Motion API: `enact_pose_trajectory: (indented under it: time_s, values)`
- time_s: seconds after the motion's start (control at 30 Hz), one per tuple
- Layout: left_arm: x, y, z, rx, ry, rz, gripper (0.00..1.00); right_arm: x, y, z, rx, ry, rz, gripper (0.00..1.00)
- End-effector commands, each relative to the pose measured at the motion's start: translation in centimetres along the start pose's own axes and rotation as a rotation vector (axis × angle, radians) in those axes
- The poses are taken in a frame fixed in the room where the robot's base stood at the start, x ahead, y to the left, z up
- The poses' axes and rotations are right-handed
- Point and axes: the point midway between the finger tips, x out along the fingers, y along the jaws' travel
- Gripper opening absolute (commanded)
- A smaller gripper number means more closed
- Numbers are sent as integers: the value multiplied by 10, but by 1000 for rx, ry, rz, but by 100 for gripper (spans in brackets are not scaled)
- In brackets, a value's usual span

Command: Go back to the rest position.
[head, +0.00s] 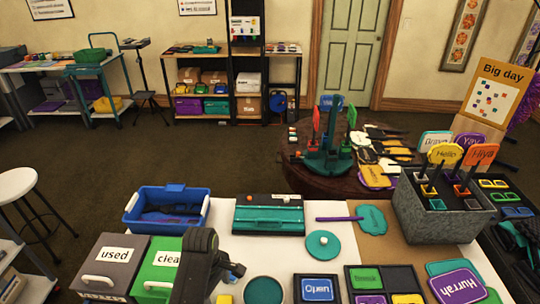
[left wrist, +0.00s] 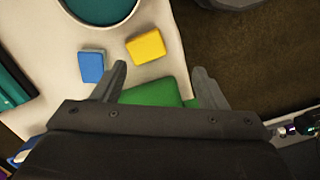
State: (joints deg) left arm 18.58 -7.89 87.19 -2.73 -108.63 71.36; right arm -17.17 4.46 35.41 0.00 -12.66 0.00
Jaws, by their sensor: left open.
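My left arm (head: 198,268) stands at the front of the white table in the head view, beside the green "clean" box (head: 160,262). In the left wrist view my left gripper (left wrist: 160,78) is open, with its two fingers apart and nothing held between them. A green surface (left wrist: 150,95) shows beyond and below the fingers. A blue block (left wrist: 91,67) and a yellow block (left wrist: 146,47) lie on the white tabletop near the left finger, apart from it. I make out no right gripper in these views.
A grey "used" box (head: 112,262) stands left of the green one. Behind are a blue bin (head: 133,214) and a teal-and-black device (head: 268,222). A teal dish (head: 264,290) lies right of my arm. A grey sign holder (head: 446,219) stands at right.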

Motion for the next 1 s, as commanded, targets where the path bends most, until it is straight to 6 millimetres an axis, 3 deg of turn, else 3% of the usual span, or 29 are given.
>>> enact_pose_trajectory:
  time_s: [0.07, 0.27, 0.57, 0.77, 0.9, 1.0]
  values:
    - [0, -1, 0, 1, 0, 0, 66, 0, 0, -9, -1, 15, 0, 36]
    - [8, -25, -12, 69, 21, 29, 66, 0, 2, -1, -1, 5, 2, 36]
    - [18, -75, -30, 219, 79, 73, 66, 0, 3, -6, -2, 9, 3, 36]
    - [18, -135, -45, 403, 167, 98, 66, 0, 3, -2, -1, 4, 3, 36]
    - [7, -190, -51, 596, 261, 102, 66, 0, 3, 0, -1, 1, 3, 36]
    - [-4, -217, -51, 713, 316, 94, 66, 0, 3, 0, -1, 2, 3, 36]
